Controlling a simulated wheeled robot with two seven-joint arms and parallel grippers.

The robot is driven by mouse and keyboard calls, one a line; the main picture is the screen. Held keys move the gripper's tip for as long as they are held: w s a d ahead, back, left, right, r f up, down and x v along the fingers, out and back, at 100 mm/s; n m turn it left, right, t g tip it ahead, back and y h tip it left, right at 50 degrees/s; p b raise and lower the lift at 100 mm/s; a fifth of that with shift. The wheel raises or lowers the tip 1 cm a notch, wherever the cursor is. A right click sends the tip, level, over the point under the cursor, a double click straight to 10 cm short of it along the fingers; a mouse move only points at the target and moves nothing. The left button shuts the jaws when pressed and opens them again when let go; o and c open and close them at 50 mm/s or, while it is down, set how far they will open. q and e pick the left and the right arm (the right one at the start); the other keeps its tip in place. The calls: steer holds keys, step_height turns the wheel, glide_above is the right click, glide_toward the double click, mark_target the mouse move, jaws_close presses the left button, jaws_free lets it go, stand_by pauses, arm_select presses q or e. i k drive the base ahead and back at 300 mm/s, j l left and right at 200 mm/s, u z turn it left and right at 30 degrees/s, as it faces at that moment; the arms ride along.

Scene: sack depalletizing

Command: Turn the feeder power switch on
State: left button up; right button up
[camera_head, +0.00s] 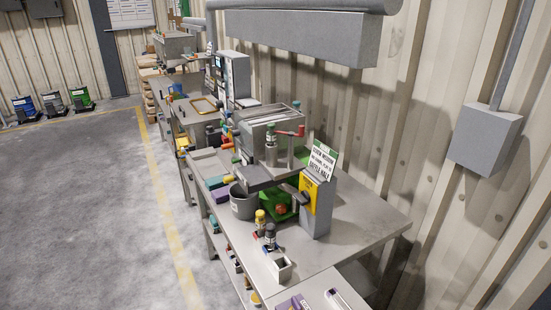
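A grey upright box (322,217) stands on the workbench right of centre in the head view. A yellow panel (308,188) is on its left-facing side, with a dark lever-like handle (303,199) sticking out toward the left. This looks like the power switch; its on or off position is too small to tell. A white sign with a green top edge (322,160) is on top of the box, its lettering not clearly legible. Neither of my grippers is in view.
The workbench (365,222) holds a grey machine with a red handle (290,132), a grey bucket (243,202), a green bin (275,205) and small bottles (261,222). Open concrete floor (80,210) lies left. A grey wall box (484,138) hangs at right.

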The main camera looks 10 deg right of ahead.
mark_target(303, 198)
steer(key=i+j+z, duration=0.1)
steer(key=j, duration=0.35)
steer(key=i+j+z, duration=0.1)
steer(key=j, duration=0.35)
steer(key=i+j+z, duration=0.1)
steer(key=j, duration=0.35)
steer(key=i+j+z, duration=0.1)
steer(key=j, duration=0.35)
steer(key=i+z, duration=0.3)
steer(key=i, duration=0.45)
